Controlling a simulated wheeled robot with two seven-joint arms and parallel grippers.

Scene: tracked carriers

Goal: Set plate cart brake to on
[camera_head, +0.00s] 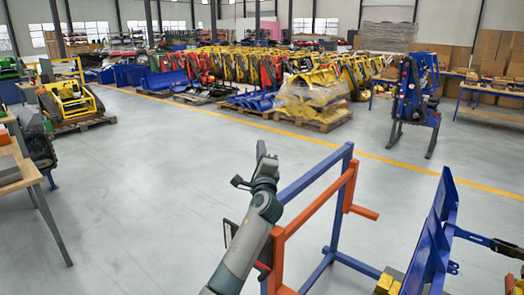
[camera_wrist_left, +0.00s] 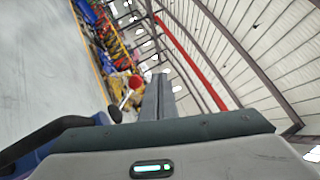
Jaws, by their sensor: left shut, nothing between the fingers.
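A cart-like frame with blue posts (camera_head: 337,200) and an orange tubular bar (camera_head: 313,212) stands at the lower middle of the head view. An orange peg (camera_head: 364,212) sticks out from its right side. I cannot tell for sure which part is the brake, nor its setting. My left gripper (camera_head: 262,150) is raised to the left of the frame's top and apart from it. Its fingers are shut and empty; they also show in the left wrist view (camera_wrist_left: 157,98). A small red knob on a pale rod (camera_wrist_left: 132,85) shows beside the fingers there. My right gripper is out of view.
A blue upright structure (camera_head: 432,235) stands at the lower right, with yellow blocks (camera_head: 390,281) at its foot. A wooden-topped table (camera_head: 20,165) is at the left edge. The grey floor (camera_head: 180,170) between is clear. Machines on pallets line the back.

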